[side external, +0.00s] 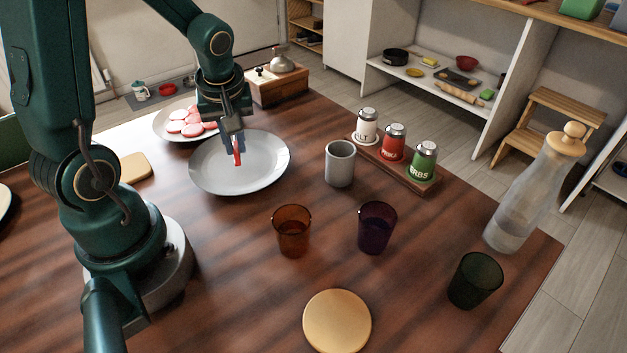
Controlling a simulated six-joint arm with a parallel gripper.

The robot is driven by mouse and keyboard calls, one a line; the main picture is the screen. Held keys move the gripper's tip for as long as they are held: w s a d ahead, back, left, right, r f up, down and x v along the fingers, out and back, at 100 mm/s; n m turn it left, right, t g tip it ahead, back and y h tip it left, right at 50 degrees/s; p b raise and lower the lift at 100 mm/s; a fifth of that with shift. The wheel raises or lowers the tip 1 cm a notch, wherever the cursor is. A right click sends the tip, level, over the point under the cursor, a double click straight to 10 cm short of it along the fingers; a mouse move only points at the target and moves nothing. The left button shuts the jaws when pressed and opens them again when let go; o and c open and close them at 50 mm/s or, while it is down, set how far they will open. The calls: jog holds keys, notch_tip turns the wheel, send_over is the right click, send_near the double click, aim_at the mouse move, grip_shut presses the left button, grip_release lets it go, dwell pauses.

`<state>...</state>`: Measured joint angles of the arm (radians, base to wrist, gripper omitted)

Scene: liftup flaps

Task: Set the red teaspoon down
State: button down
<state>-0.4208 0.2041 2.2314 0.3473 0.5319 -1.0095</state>
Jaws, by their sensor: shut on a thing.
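My gripper (233,137) points down over the left part of a large pale grey plate (265,172). It is shut on the red teaspoon (238,154), of which a short red piece shows below the fingers. The rest of the teaspoon is hidden by the gripper or too small to make out. I cannot tell whether its lower end touches the plate.
Behind is a plate of pink-and-white rounds (186,124). A grey cup (340,163), an orange glass (291,231), a purple glass (376,228) and a spice rack (398,165) stand to the right. Bare table lies in front of the plate.

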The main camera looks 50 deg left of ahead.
aim_at(236, 150)
jog(key=shift+f, duration=2.1)
jog(key=shift+f, duration=0.6)
jog(key=c, duration=0.9)
grip_release()
jog(key=shift+r, duration=0.65)
jog(key=v, duration=1.1)
jog(key=shift+d+r, duration=0.1)
jog(key=shift+r, duration=0.3)
jog(key=shift+s+d+r, duration=0.1)
jog(key=shift+d+r, duration=0.15)
jog(key=shift+s+d+r+m+t+h, duration=0.5)
jog(key=shift+s+d+m+t, duration=0.3)
jog(key=shift+d+m, duration=1.2)
jog(key=shift+s+d+r+m+t+h, duration=0.45)
jog(key=shift+s+d+r+m+t, duration=0.35)
jog(key=shift+d+m, duration=1.2)
jog(key=shift+s+d+r+m+t+h, duration=0.55)
jog(key=shift+s+d+m, duration=0.6)
jog(key=shift+m, duration=1.45)
